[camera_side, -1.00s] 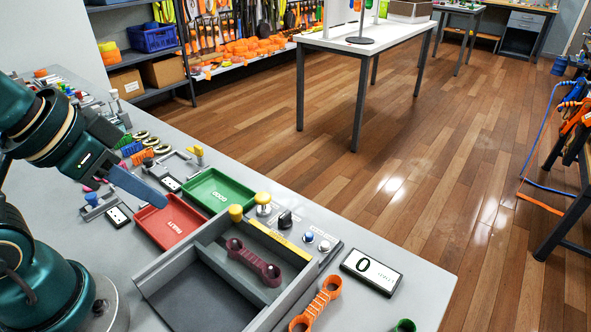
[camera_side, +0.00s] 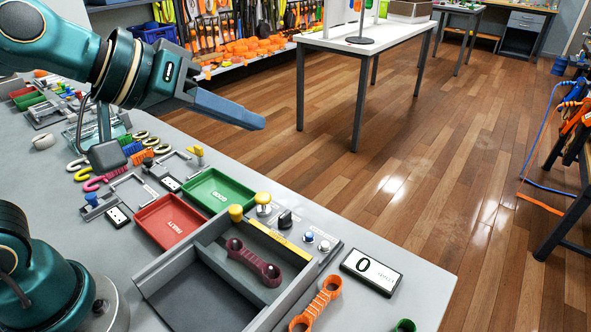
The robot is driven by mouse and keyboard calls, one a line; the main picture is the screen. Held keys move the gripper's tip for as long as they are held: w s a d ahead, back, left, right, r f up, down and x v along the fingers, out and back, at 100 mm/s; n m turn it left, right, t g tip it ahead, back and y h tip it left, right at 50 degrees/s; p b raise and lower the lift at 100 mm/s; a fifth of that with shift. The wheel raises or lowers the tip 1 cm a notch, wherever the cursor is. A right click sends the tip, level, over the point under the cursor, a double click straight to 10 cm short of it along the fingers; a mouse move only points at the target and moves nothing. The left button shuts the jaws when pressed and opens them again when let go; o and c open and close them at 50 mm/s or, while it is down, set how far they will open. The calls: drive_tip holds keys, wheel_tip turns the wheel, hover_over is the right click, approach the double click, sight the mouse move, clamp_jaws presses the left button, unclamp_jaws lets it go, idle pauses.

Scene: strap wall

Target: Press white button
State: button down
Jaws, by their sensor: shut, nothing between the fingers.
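The white button (camera_side: 324,246) is a small pale round button on the panel at the right end of the grey drawer unit. It sits beside a blue button (camera_side: 308,237). My gripper (camera_side: 258,122) is shut and empty, its long blue-grey fingers pointing right and slightly down. It is raised in the air, up and to the left of the white button in the picture, and apart from it. Nothing hides the button.
A black knob (camera_side: 285,219) and yellow-topped posts (camera_side: 263,200) stand left of the buttons. A display (camera_side: 371,271) reads 0. A green tray (camera_side: 217,190), a red tray (camera_side: 171,221) and a maroon link (camera_side: 252,262) lie nearby. An orange link (camera_side: 316,304) lies in front.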

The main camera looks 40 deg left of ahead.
drive_tip(key=w+d+n, duration=0.2)
drive_tip(key=w, duration=0.2)
drive_tip(key=g, duration=0.2)
hover_over(325, 246)
drive_tip(key=s, duration=0.1)
wheel_tip(325, 246, down, 10)
drive_tip(key=f, duration=0.1)
drive_tip(key=shift+a+r+n, duration=0.15)
drive_tip(key=shift+r+n, duration=0.15)
drive_tip(key=shift+n, duration=0.1)
drive_tip(key=shift+f, duration=0.1)
drive_tip(key=shift+f, duration=4.3)
drive_tip(key=shift+f, duration=0.15)
drive_tip(key=shift+f, duration=0.3)
